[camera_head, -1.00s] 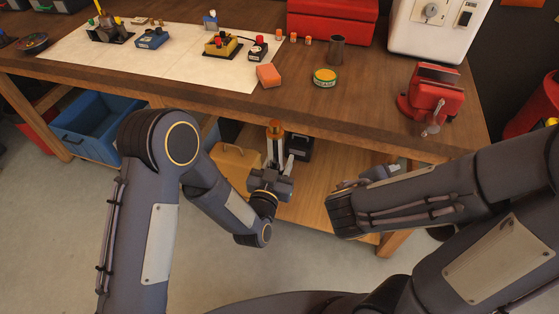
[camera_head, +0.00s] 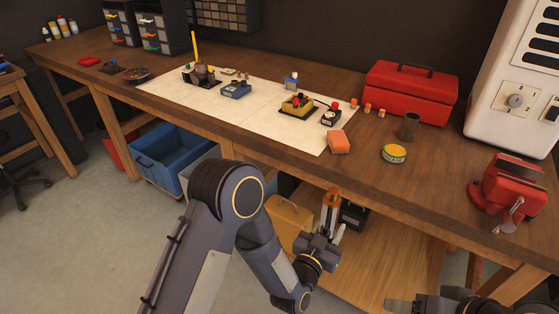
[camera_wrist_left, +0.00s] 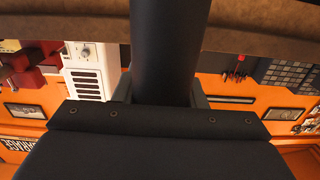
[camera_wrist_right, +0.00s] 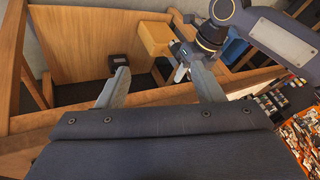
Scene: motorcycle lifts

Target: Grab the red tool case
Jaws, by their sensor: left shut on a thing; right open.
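The red tool case (camera_head: 412,92), with a dark handle on its lid, stands shut at the back of the workbench (camera_head: 255,135), left of the white machine. No gripper touches it. My right gripper (camera_wrist_right: 162,82) is open and empty in the right wrist view, above the lower-shelf area. In the head view, only part of it shows at the bottom right edge.
A yellow case (camera_head: 290,222) is below.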

